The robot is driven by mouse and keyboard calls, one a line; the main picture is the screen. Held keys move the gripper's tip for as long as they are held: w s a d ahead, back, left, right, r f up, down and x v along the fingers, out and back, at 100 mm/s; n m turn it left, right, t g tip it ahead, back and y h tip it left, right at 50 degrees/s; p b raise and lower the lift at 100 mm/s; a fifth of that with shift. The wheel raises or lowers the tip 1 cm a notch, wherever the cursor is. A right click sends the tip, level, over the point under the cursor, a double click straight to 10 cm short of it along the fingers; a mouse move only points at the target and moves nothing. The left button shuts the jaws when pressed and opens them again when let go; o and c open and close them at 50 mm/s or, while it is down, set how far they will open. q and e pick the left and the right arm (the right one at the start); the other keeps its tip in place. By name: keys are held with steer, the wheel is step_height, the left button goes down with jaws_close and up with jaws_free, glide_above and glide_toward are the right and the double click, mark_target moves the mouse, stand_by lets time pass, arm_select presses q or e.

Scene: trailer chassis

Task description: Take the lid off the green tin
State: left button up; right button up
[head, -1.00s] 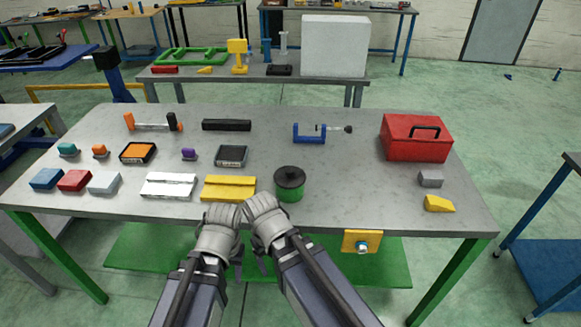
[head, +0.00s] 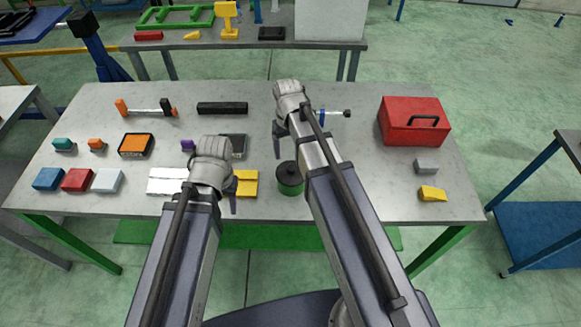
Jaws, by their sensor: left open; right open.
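The green tin (head: 291,190) stands upright on the grey workbench, right of the yellow box. Its black lid (head: 289,174) with a small knob sits on top of it. My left gripper (head: 212,172) is open and empty, left of the tin, above the white and yellow boxes. My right gripper (head: 285,112) is open and empty, beyond the tin and in front of the blue clamp in this view. My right forearm runs close along the tin's right side in the picture; I cannot tell whether it touches.
The white box (head: 165,183) and yellow box (head: 246,186) are partly hidden by my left arm. The blue clamp (head: 325,114) is mostly covered. A red toolbox (head: 412,124), grey block (head: 426,167) and yellow wedge (head: 432,193) lie right. Bench (head: 370,195) space right of the tin is clear.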

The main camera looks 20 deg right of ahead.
mark_target(291, 167)
steer(key=shift+f+b, duration=1.2)
steer(key=shift+f, duration=0.15)
steer(key=f+b, duration=0.5)
steer(key=shift+s+d+f, duration=0.1)
steer(key=shift+s+d, duration=0.2)
steer(key=shift+d, duration=0.1)
steer(key=shift+c, duration=0.3)
jaws_close()
